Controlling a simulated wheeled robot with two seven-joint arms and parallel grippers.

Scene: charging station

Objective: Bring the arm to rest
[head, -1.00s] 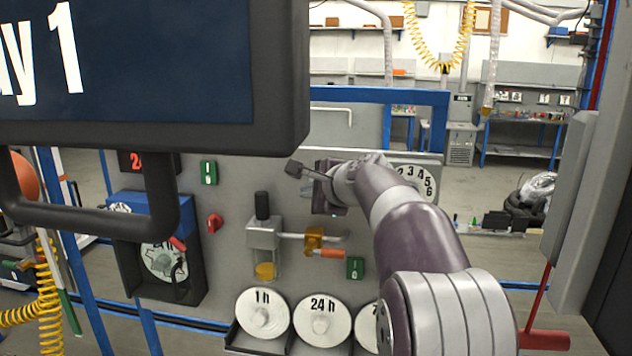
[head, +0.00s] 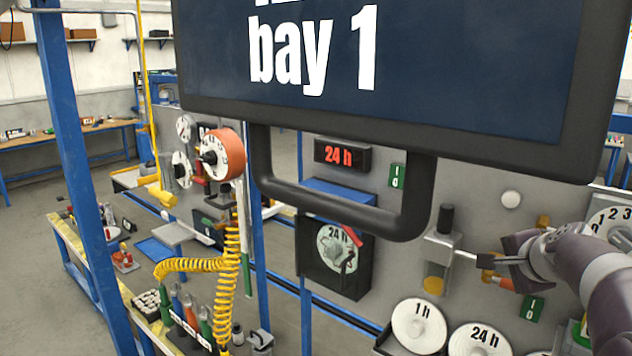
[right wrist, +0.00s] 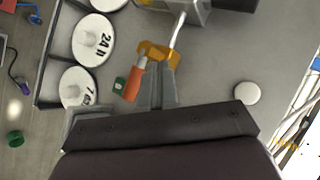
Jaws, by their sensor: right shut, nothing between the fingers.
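My right gripper (head: 518,270) is in front of the panel at the right of the head view, overlapping the orange-handled valve (head: 488,275). In the right wrist view its grey fingers (right wrist: 156,88) are together with nothing between them. The valve's brass body (right wrist: 155,51) and orange handle (right wrist: 135,80) show just beyond and beside the fingertips; I cannot tell whether they touch. My right arm (head: 590,270) comes in from the right edge, bent. My left gripper is not in view.
A large "bay 1" sign (head: 450,95) with a black handle bar (head: 340,212) covers the upper middle. The panel carries a timer dial (head: 338,248), a red "24 h" display (head: 342,154) and round "1 h" (head: 418,325) and "24 h" (head: 480,342) discs. A yellow coiled hose (head: 190,267) hangs left.

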